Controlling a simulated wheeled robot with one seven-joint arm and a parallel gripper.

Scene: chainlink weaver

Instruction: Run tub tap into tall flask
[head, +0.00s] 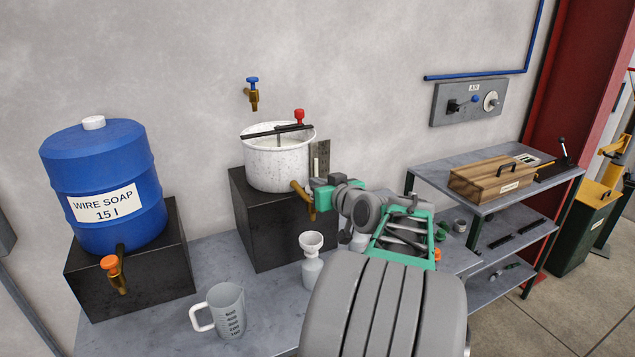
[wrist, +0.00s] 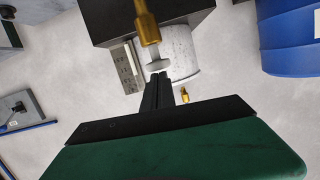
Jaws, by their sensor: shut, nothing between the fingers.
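The white speckled tub (head: 277,160) stands on a black block, with a brass tap (head: 303,191) low on its right side. In the wrist view, which looks upside down, the tap (wrist: 147,25) and a pale grey handle (wrist: 158,64) lie just beyond my fingertips. My gripper (wrist: 160,76) is shut and empty, close to that handle; I cannot tell if it touches. In the head view my arm hides part of the gripper. A pale flask (head: 312,274) with a white funnel (head: 311,242) in its mouth stands upright on the bench, near and below the tap.
A grey measuring jug (head: 226,311) stands on the bench at the front left. A blue wire soap drum (head: 105,190) with an orange-handled tap (head: 113,268) sits on a black block at left. A blue-handled wall tap (head: 253,92) is above. A shelf table (head: 440,176) stands right.

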